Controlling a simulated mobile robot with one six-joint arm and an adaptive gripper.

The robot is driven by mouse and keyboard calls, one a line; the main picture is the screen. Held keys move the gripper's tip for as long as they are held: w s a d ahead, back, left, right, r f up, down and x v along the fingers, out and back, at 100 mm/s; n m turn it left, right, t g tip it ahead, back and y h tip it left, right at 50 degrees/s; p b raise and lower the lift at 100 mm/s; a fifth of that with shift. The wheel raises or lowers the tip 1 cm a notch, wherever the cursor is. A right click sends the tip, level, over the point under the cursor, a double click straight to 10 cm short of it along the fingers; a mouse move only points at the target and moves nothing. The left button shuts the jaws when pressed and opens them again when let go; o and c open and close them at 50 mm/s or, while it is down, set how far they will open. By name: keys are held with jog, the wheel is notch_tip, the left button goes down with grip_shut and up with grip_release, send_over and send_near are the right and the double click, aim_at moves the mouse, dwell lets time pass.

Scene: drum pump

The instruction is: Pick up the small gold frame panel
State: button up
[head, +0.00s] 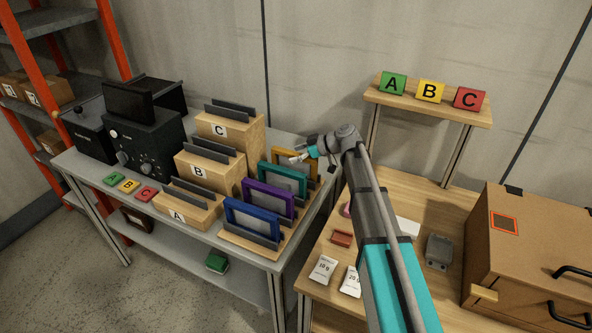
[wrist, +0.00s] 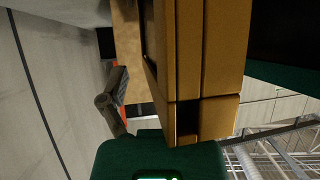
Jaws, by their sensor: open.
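The small gold frame panel (head: 277,153) stands upright at the back of the wooden frame rack, behind the teal frame panel (head: 283,180). In the wrist view the gold frame (wrist: 184,60) is very close and fills the middle. My gripper (head: 301,157) is open at the gold frame's upper part. In the wrist view one grey finger (wrist: 113,100) shows left of the frame; the other finger is hidden. I cannot tell whether the fingers touch the frame.
A purple frame (head: 268,200) and a blue frame (head: 251,220) stand in front on the rack. Wooden blocks A, B (head: 205,172) and C are left of it. Right is a wooden table (head: 440,205) with small packets and a cardboard box (head: 535,250).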

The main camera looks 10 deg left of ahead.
jog(key=shift+a+f, duration=0.2)
jog(key=shift+a, duration=0.15)
dwell(0.3)
grip_shut()
